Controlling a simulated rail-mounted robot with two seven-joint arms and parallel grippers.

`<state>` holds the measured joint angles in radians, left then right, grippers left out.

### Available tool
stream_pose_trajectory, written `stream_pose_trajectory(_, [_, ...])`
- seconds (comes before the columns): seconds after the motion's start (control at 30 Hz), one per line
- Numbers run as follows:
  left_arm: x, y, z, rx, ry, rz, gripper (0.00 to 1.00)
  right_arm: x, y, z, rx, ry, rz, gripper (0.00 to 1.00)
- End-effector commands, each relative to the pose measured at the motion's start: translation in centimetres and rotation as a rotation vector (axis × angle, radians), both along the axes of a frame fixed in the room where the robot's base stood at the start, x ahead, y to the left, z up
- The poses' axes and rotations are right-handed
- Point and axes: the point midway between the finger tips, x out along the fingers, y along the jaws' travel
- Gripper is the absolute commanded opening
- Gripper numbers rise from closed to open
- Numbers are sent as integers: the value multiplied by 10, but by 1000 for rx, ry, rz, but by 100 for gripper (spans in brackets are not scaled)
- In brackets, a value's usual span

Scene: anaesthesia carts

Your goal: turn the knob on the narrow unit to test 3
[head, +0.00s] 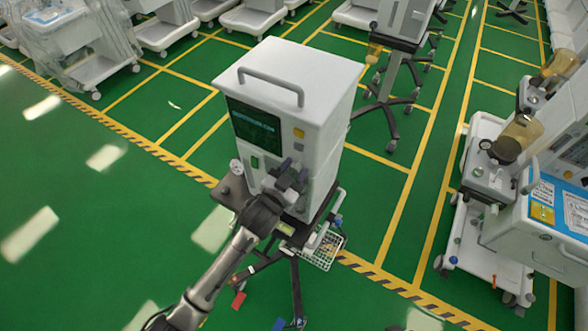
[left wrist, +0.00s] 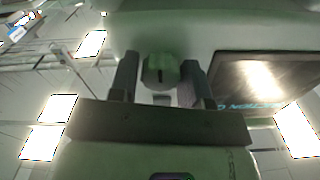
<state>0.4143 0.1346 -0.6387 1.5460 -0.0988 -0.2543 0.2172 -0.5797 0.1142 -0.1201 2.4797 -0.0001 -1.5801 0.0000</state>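The narrow unit (head: 320,125) is a tall white box with a top handle and a dark screen (head: 255,128), standing on a wheeled stand. My left gripper (head: 288,180) is at its front face, below and right of the screen. In the left wrist view, a round greenish knob (left wrist: 160,71) with a short dark mark sits between the two fingers of my left gripper (left wrist: 160,82). The fingers are apart, with a visible gap on each side of the knob. The head view does not show the knob clearly behind the gripper. My right gripper is not in view.
A round gauge (head: 236,166) sits at the unit's left side, and a wire basket (head: 325,250) hangs low at its right. A large cart (head: 540,210) stands at the right, and a pole stand (head: 390,90) behind. The green floor at left is clear.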

Motion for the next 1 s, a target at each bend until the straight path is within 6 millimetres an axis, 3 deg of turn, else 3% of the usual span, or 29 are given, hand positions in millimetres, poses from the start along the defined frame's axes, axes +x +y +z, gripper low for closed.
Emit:
stream_pose_trajectory(0.33, [0, 0, 0, 0, 0, 0, 12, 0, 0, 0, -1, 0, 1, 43])
stream_pose_trajectory(0.67, [0, 0, 1, 63, -37, 0, 12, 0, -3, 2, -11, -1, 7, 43])
stream_pose_trajectory(1.0, [0, 0, 1, 305, -182, 0, 12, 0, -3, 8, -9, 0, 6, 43])
